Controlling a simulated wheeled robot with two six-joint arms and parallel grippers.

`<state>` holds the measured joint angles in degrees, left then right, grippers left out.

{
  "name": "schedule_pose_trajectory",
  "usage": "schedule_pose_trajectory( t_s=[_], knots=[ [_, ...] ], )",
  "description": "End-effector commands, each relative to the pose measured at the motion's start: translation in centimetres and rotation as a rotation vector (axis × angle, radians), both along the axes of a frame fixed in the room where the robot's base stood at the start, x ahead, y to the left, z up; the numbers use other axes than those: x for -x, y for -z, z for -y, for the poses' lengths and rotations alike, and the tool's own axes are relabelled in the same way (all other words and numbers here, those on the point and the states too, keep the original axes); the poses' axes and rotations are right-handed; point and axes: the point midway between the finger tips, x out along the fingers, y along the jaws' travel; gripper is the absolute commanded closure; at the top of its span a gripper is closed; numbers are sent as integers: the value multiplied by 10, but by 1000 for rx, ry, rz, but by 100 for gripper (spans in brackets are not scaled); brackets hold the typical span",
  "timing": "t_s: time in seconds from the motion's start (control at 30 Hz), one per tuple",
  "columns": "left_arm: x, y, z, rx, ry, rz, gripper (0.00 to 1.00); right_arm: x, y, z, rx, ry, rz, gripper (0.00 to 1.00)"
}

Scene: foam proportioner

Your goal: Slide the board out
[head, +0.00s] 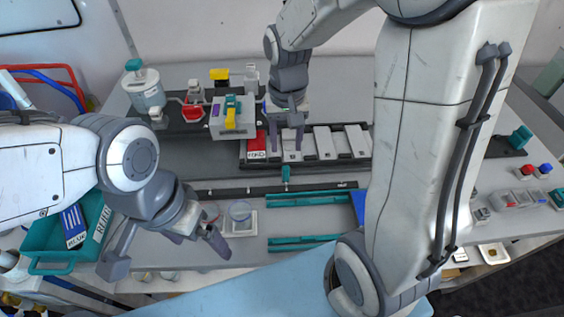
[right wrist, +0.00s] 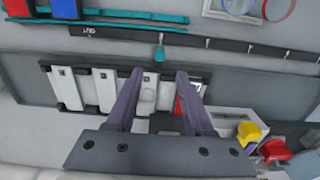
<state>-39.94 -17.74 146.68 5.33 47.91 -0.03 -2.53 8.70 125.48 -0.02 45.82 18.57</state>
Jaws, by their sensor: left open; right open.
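A dark rack holds several upright-labelled boards side by side. A red and white board (head: 256,147) is at its left end, with white boards (head: 325,143) to the right. My right gripper (head: 286,148) is open above the rack, pointing down. In the right wrist view its fingers (right wrist: 158,76) stand either side of a white board (right wrist: 150,92); the red board (right wrist: 180,104) is partly hidden behind one finger. I cannot tell whether the fingers touch a board. My left gripper (head: 198,242) is open and empty near the table's front edge.
A dark rail with a teal tab (head: 286,176) lies in front of the rack. Teal guide rails (head: 303,240) lie nearer. A teal bin (head: 48,252) with a blue board is at left. A grey box (head: 222,128) with a yellow-and-teal lever stands left of the rack.

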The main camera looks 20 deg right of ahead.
Motion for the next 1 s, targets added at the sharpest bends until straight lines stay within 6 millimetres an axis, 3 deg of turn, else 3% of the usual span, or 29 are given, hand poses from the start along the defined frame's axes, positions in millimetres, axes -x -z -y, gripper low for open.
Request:
schedule_pose_trajectory(
  t_s=[0.53, 0.7, 0.97, 1.0],
  knots=[
    [0, -4, 0, 0, 0, 0, 0, 1, 88, 0, 1, 1, -4, 48],
    [0, -4, 0, 0, 0, 0, 0, 0, 100, -1, 1, 0, -1, 48],
    [0, -4, 0, 0, 0, 0, 0, 0, 101, 0, 0, 1, 1, 48],
    [0, -4, 0, 0, 0, 0, 0, 0, 101, 0, 0, 1, 1, 51]
  ],
)
